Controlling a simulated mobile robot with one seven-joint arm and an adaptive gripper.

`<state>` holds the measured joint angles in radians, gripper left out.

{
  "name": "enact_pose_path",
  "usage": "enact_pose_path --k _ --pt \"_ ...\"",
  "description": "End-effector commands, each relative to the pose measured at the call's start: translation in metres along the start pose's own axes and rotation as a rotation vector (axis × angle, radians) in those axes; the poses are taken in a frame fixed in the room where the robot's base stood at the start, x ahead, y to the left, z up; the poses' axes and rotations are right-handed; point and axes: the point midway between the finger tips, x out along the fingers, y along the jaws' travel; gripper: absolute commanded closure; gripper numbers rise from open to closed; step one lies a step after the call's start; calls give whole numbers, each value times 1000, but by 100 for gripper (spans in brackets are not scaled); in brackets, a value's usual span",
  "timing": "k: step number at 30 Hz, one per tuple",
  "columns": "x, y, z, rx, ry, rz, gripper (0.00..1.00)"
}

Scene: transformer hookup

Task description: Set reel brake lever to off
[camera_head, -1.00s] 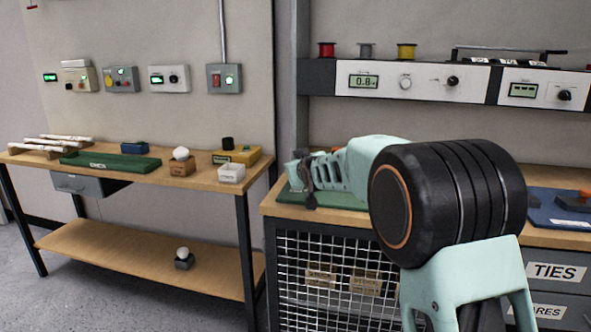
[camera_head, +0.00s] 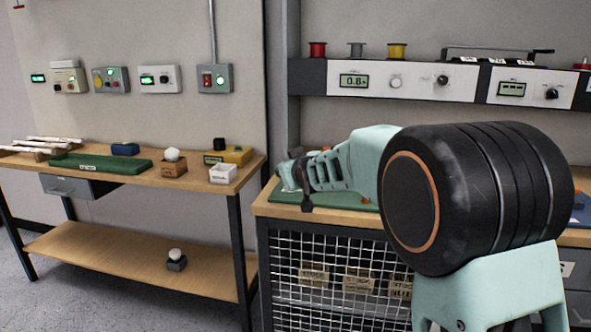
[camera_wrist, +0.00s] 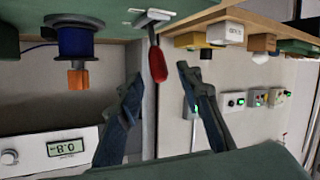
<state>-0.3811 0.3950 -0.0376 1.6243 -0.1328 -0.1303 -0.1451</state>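The wrist view is upside down. It shows a lever with a red handle (camera_wrist: 157,62), which I take as the reel brake lever, near the edge of the wooden bench. A blue reel (camera_wrist: 75,42) with an orange block (camera_wrist: 78,78) on its upper end stands beside it on a green mat. My gripper (camera_wrist: 162,80) is open, with its two dark fingers either side of the red handle in the picture; contact is not visible. In the head view my gripper (camera_head: 300,185) is over the left end of the right bench's green mat (camera_head: 345,205), hiding most of the reel and lever.
A shelf unit with a 0.8 display (camera_head: 354,81) and small spools runs above the right bench. A wire-mesh cage (camera_head: 335,265) is below it. A floor gap separates the benches.

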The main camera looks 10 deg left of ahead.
Motion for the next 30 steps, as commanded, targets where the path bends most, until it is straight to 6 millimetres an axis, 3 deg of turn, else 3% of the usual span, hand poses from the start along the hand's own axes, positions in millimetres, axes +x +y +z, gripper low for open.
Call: enact_pose_path --k 6,13,19,30 --pt "-40 0 -1 0 1 1 67" --pt "-70 0 0 0 0 1 67" --pt "-80 0 1 0 -1 1 67" --pt "-81 3 2 -2 -3 4 67"
